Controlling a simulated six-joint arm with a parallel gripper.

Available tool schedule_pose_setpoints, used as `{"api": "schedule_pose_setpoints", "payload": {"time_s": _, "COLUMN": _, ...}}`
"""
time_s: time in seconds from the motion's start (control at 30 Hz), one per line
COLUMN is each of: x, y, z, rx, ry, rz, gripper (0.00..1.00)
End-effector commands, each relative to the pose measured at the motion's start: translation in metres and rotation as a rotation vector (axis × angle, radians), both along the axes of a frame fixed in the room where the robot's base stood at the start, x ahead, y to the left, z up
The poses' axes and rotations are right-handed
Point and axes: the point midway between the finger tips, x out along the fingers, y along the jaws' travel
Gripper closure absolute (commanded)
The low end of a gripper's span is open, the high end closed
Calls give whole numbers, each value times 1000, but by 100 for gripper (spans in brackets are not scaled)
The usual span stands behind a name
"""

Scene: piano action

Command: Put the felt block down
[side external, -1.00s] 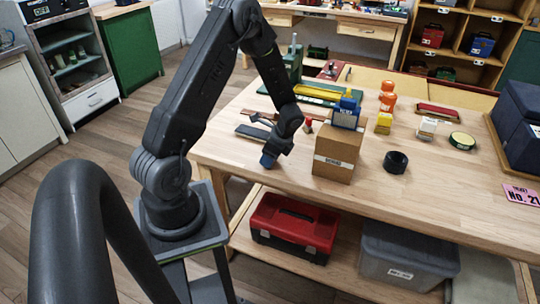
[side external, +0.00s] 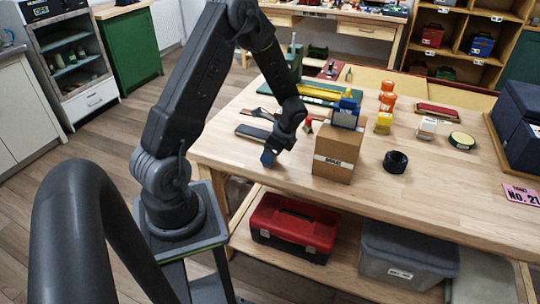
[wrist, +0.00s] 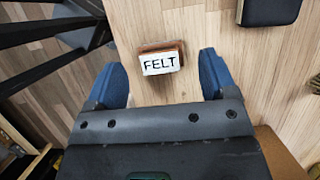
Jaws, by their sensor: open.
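The felt block (wrist: 160,62) is a small brown piece with a white face lettered FELT. In the wrist view it rests on the pale wooden bench top, near the bench edge. My gripper (wrist: 162,80) is open, with one blue finger on each side and wide gaps to the block. The block lies between and slightly beyond the fingertips, touching neither. In the side view my gripper (side external: 268,158) points down close to the bench's near left edge. The block cannot be made out there, as the gripper seems to hide it.
A cardboard box (side external: 335,152) stands just right of my gripper, with a blue item (side external: 346,112) on top. A dark flat strip (side external: 252,131) lies behind the gripper. A black ring (side external: 395,162) sits farther right. The bench front between ring and sign (side external: 520,195) is clear.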

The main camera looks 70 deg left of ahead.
Motion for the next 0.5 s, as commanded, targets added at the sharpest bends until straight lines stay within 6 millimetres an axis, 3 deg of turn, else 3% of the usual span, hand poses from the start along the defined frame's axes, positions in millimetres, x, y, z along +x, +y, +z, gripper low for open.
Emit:
{"api": "schedule_pose_setpoints", "payload": {"time_s": 0.3, "x": 19, "y": -19, "z": 63, "rx": 2, "ry": -4, "rz": -3, "gripper": 22}}
{"api": "schedule_pose_setpoints", "payload": {"time_s": 0.5, "x": 25, "y": -25, "z": 85, "rx": 0, "ry": -2, "rz": -2, "gripper": 22}}
